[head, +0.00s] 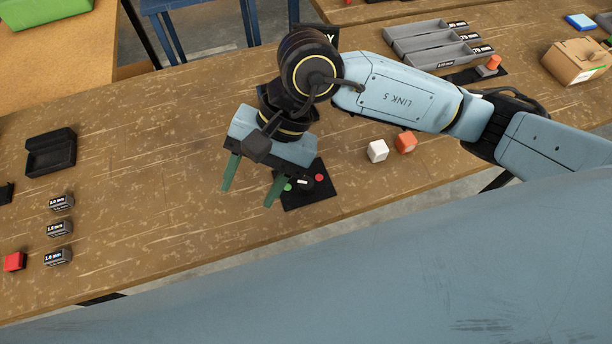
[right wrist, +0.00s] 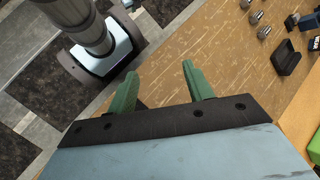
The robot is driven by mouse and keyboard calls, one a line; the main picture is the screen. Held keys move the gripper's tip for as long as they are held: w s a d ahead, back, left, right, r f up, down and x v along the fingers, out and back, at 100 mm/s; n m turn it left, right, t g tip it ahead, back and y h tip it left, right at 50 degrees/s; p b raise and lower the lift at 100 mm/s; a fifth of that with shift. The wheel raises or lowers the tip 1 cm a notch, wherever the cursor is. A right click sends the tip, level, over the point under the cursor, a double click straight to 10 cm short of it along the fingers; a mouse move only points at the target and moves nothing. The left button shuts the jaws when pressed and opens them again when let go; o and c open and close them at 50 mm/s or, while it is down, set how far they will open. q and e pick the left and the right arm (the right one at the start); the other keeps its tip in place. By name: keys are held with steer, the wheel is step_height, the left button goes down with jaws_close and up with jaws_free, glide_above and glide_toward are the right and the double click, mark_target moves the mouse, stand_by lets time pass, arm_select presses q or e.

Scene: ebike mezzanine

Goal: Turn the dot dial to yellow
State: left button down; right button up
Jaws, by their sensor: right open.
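The dot dial (head: 318,193) is a flat black square panel on the wooden table, in the middle of the head view. A green dot and a red dot show on it, with a small dark and whitish knob between them. I see no yellow dot; my gripper hides part of the panel. I cannot tell where the knob points. My right gripper (head: 250,192) is open and empty, its green fingers pointing down just left of the panel. My left gripper is not in view.
A white cube (head: 377,151) and an orange cube (head: 405,142) stand right of the dial. A black open box (head: 50,152), several labelled blocks and a red cube (head: 14,262) are at the left. Grey trays (head: 436,45) lie at the back.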

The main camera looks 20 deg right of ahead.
mark_target(306, 182)
steer(key=w+d+f+n+t+h, duration=0.25)
steer(key=w+d+h, duration=0.35)
steer(key=d, duration=0.4)
steer(key=shift+m, duration=0.35)
step_height(306, 182, down, 13)
steer(key=shift+r+p, duration=0.15)
steer(key=shift+p, duration=0.3)
steer(key=c, duration=1)
steer(key=shift+o, duration=0.2)
